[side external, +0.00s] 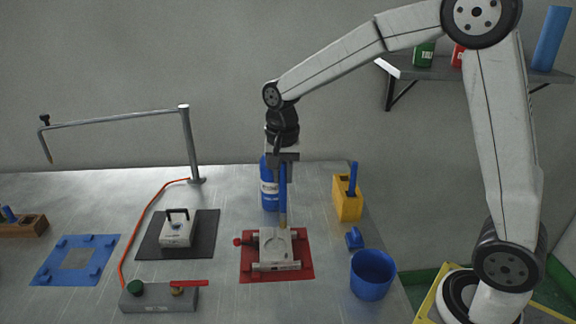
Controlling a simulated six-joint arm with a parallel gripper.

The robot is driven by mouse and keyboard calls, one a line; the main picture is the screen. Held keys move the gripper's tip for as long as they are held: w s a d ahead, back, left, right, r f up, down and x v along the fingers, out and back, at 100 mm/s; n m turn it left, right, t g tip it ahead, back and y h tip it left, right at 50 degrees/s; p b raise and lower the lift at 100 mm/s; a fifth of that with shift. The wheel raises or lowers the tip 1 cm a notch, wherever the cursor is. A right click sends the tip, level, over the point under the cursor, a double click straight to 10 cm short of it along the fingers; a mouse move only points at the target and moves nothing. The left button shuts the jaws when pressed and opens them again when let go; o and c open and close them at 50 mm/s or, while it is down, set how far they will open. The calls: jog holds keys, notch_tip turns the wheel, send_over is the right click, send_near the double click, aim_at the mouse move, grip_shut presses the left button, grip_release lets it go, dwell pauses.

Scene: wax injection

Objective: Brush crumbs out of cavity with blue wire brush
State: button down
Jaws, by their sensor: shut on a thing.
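My gripper (283,158) is shut on the blue wire brush (283,190), which hangs upright below it. The brush's tan tip (283,222) is at the top of the light grey mold block (268,240); I cannot tell whether it touches. The block sits on a red mat (249,266), with a red knob at its left and a metal bar along its front. The cavity and any crumbs are too small to make out.
A blue bottle (268,188) stands just behind the brush. A yellow holder (347,204), a small blue item (354,238) and a blue cup (372,275) stand at right. At left are a grey block (177,234) on a black mat, a blue frame (50,267) and a control box (158,301).

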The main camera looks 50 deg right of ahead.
jog(key=shift+f, duration=2.75)
jog(key=shift+w+a+f, duration=0.15)
jog(key=shift+f, duration=0.2)
jog(key=shift+w+a+f, duration=0.1)
jog(key=shift+f, duration=0.25)
jog(key=shift+s+d, duration=0.3)
notch_tip(320, 180, up, 8)
jog(key=shift+f, duration=0.1)
